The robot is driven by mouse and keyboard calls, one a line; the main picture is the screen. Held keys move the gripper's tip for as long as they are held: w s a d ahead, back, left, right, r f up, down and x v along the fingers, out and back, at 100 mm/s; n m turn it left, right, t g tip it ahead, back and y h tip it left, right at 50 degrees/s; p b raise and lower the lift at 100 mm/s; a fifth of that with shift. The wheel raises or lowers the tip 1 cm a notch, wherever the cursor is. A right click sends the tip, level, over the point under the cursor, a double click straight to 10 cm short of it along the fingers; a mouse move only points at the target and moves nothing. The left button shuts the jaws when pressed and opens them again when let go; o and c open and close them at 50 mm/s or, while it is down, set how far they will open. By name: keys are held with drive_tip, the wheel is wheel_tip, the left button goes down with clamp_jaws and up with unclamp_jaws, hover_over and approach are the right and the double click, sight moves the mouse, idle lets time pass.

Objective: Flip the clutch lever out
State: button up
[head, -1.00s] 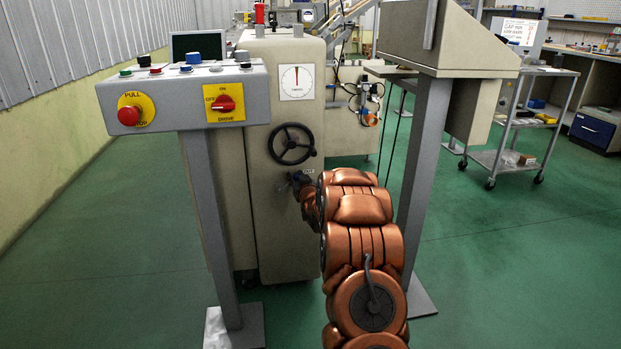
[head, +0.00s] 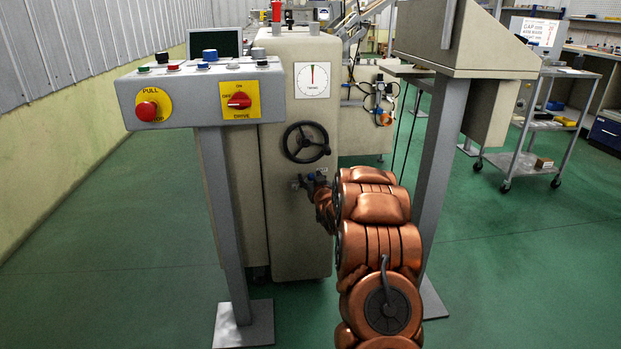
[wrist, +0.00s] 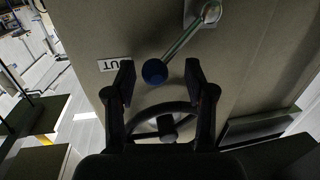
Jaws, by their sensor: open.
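The clutch lever shows in the wrist view as a metal rod (wrist: 182,44) with a blue ball knob (wrist: 155,72). Its rod runs up and right to a pivot plate (wrist: 201,14) on the beige machine panel. My gripper (wrist: 159,78) is open, with one dark finger on each side of the knob. Gaps show between knob and fingers; I cannot tell the depth between them. A label (wrist: 114,64) reading "UT", its start hidden by the left finger, is beside the knob. In the head view my gripper (head: 312,181) is at the machine front, below the handwheel, and the lever is mostly hidden.
The black handwheel (head: 306,142) is just above my gripper and appears behind the fingers in the wrist view. A control box (head: 201,96) on a post is to the left. A grey post (head: 441,150) stands close to my arm's right.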

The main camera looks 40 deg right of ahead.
drive_tip(key=v, duration=1.1)
drive_tip(key=shift+w, duration=0.1)
drive_tip(key=shift+c, duration=0.4)
